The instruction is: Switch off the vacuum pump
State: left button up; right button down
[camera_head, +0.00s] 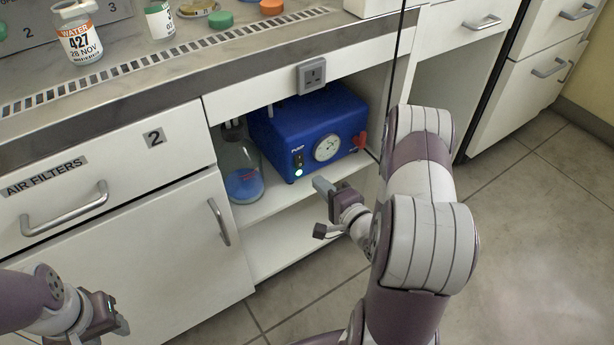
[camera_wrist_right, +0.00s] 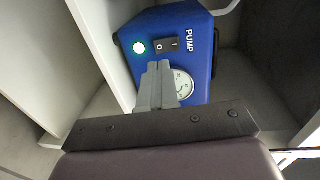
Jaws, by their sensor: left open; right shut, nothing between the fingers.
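The blue vacuum pump (camera_head: 300,125) sits on the open shelf under the bench. Its front has a black rocker switch (camera_head: 298,160), a lit whitish-green lamp (camera_head: 298,173) and a round gauge (camera_head: 327,148). In the right wrist view the pump (camera_wrist_right: 200,50) shows the word PUMP, the switch (camera_wrist_right: 167,45) marked 0 and I, and the glowing lamp (camera_wrist_right: 139,47). My right gripper (camera_head: 322,187) is shut and empty, in front of the pump and apart from it in the head view; its fingers (camera_wrist_right: 158,85) partly cover the gauge in the wrist view. My left gripper (camera_head: 122,328) is open, low at the left.
A glass flask (camera_head: 240,172) with blue contents stands left of the pump, and a red part (camera_head: 360,140) is at the pump's right. A drawer (camera_head: 100,170) and the cupboard door handle (camera_head: 219,222) are to the left. Bottles (camera_head: 78,35) stand on the bench.

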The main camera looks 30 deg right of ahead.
aim_at(300, 165)
jog(key=w, duration=0.2)
jog(key=w+b, duration=0.1)
jog(key=w+f+b, duration=0.1)
jog(key=w, duration=0.1)
jog(key=shift+w+a, duration=0.25)
jog(key=shift+w, duration=0.1)
jog(key=shift+w+r+b, duration=0.1)
jog(key=shift+w+b, duration=0.2)
jog(key=shift+w, duration=0.05)
jog(key=shift+w+r+p, duration=0.15)
jog(key=shift+p, duration=0.2)
jog(key=shift+f, duration=0.2)
